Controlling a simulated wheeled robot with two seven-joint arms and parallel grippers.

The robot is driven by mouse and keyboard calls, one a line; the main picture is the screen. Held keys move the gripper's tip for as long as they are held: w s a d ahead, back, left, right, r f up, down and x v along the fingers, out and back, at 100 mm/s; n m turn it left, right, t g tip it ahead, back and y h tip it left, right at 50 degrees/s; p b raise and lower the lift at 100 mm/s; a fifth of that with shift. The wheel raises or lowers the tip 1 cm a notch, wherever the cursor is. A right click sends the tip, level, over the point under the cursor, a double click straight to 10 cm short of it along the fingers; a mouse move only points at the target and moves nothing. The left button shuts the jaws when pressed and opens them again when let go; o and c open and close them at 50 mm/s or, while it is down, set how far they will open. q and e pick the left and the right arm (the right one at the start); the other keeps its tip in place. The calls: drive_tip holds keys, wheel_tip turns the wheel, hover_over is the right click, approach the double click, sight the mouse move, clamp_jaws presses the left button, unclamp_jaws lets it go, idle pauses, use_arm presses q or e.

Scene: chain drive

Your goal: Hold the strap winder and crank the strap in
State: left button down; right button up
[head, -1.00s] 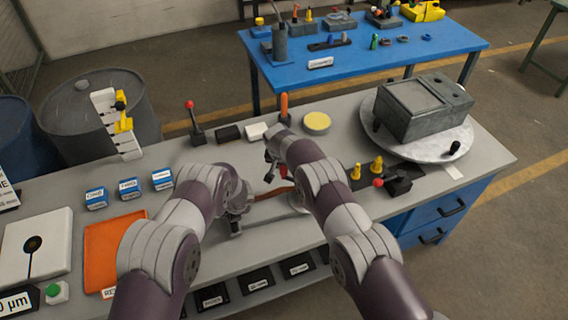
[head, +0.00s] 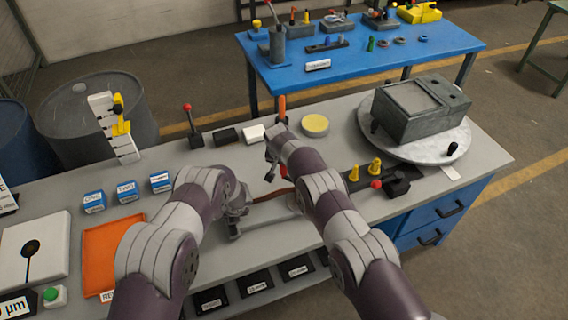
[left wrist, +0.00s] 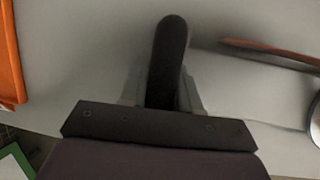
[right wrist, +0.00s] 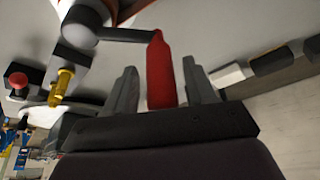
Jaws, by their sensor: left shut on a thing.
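My left gripper (left wrist: 165,95) is shut on a dark rounded handle (left wrist: 171,45), which seems to be the strap winder's grip. In the head view the left gripper (head: 238,212) is low over the bench, partly hidden by its arm. An orange-brown strap (left wrist: 265,50) runs off to the right of it; it also shows in the head view (head: 272,194). My right gripper (right wrist: 158,88) is open, with the red crank handle (right wrist: 160,70) between its fingers and gaps on both sides. A grey crank arm (right wrist: 125,35) joins that handle to a round hub. The winder's body is mostly hidden.
A grey box on a round turntable (head: 370,140) stands at the right. Yellow pegs (head: 375,167) and a red-knobbed block (head: 397,187) stand right of my right arm. An orange tray (head: 108,250) and small blue boxes (head: 126,192) lie at the left.

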drive_tip(key=shift+r, duration=0.1)
drive_tip(key=v, duration=1.1)
drive_tip(key=shift+s+r, duration=0.3)
drive_tip(key=shift+a, duration=0.1)
